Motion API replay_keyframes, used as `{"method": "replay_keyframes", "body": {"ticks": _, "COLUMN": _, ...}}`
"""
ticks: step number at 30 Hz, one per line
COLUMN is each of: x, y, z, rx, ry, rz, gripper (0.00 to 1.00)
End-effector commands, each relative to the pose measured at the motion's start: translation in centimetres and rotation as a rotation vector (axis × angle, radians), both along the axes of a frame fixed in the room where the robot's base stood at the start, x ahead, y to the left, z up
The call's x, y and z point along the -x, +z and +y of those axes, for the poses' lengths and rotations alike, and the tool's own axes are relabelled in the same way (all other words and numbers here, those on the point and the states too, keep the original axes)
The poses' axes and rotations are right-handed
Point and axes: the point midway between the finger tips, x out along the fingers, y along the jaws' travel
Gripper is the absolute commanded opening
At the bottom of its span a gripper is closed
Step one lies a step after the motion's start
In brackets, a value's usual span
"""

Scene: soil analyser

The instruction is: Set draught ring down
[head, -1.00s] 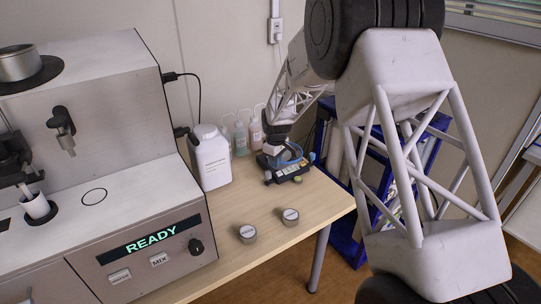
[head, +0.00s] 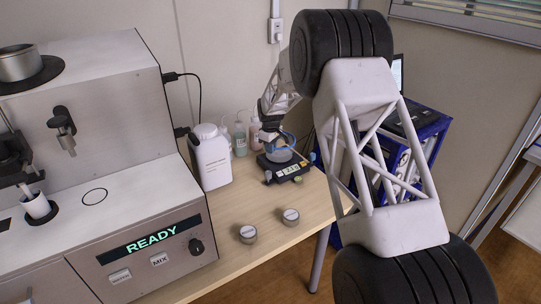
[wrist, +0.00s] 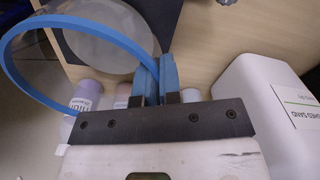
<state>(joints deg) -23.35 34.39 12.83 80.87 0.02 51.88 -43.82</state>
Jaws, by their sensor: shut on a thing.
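My gripper (wrist: 157,85) is shut on the draught ring, a thin blue hoop (wrist: 22,40), and holds it by one side of its rim. In the wrist view the ring reaches out to the left of the fingers, partly over a pale round translucent surface (wrist: 100,42). In the head view the gripper (head: 270,124) is above the back of the small balance (head: 285,170). The blue ring shows there as a small arc (head: 291,137) over the balance. I cannot tell whether the ring touches anything below it.
A white jug (head: 211,160) and several bottles (head: 240,140) stand left of the balance. Two metal tins (head: 290,217) sit nearer the front. The analyser (head: 150,225) fills the left. Bare wooden bench (head: 268,202) lies between tins and balance.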

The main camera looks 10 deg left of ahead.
Motion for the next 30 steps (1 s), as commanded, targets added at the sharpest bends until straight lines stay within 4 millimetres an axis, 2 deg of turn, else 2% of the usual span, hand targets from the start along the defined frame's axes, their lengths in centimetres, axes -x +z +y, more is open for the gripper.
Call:
{"method": "replay_keyframes", "body": {"ticks": 12, "x": -0.1, "y": -0.1, "z": 0.1, "rx": 0.0, "ry": 0.0, "rz": 0.0, "gripper": 0.0}}
{"method": "replay_keyframes", "body": {"ticks": 22, "x": -0.1, "y": -3.1, "z": 0.1, "rx": 0.001, "ry": 0.0, "rz": 0.001, "gripper": 0.0}}
{"method": "replay_keyframes", "body": {"ticks": 30, "x": -0.1, "y": -3.5, "z": 0.0, "rx": 0.0, "ry": 0.0, "rz": 0.0, "gripper": 0.0}}
